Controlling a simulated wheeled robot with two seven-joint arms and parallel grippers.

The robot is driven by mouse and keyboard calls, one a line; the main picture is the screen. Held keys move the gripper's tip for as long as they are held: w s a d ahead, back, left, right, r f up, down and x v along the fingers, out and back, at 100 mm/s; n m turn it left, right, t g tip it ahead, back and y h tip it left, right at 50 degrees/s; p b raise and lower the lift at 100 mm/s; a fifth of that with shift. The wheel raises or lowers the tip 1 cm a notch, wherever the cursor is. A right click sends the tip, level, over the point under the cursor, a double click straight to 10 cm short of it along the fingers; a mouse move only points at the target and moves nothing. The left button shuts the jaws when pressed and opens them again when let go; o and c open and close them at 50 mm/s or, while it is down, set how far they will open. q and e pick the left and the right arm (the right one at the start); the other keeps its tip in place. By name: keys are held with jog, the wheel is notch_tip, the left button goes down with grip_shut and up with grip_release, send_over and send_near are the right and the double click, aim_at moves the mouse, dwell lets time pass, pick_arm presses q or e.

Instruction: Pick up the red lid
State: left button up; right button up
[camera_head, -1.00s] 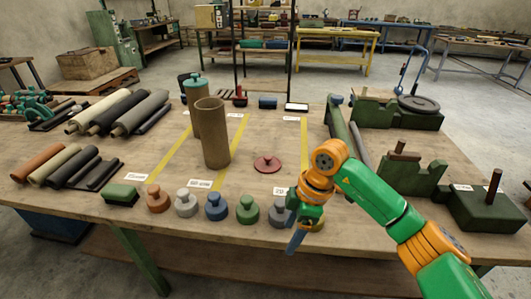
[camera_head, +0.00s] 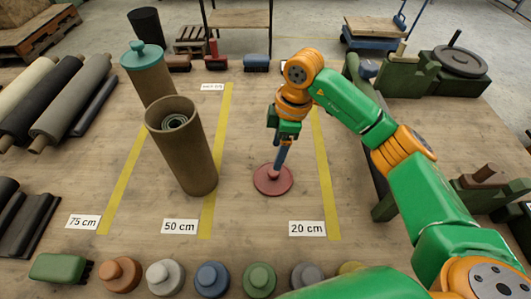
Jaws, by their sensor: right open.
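The red lid (camera_head: 264,183) is a flat round disc with a small knob on top. It lies on the wooden table between two yellow tape lines. My right gripper (camera_head: 279,166) points down right above the lid, with its blue fingers at the knob. The fingers overlap in this view, and I cannot tell whether they touch the knob. The right gripper is open. My left gripper is not in view.
An open brown tube (camera_head: 195,155) stands left of the lid. Behind it is a tube with a teal lid (camera_head: 143,55). Several coloured knobbed weights (camera_head: 212,279) line the front. Dark green fixtures (camera_head: 455,70) stand at the right.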

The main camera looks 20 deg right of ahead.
aim_at(274, 173)
jog(key=f, duration=0.1)
jog(key=s+f+p, duration=0.1)
jog(key=f, duration=0.1)
jog(key=shift+s+a+f+p, duration=0.2)
jog(key=shift+s+a+p, duration=0.15)
jog(key=f, duration=0.2)
jog(key=shift+w+a+f, duration=0.15)
jog(key=shift+w+f, duration=0.1)
jog(key=shift+f, duration=0.05)
jog(key=shift+w+f, duration=0.15)
jog(key=shift+f, duration=0.05)
jog(key=shift+r, duration=0.1)
jog(key=c, duration=0.9)
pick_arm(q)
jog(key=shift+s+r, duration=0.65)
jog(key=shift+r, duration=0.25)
pick_arm(e)
grip_shut()
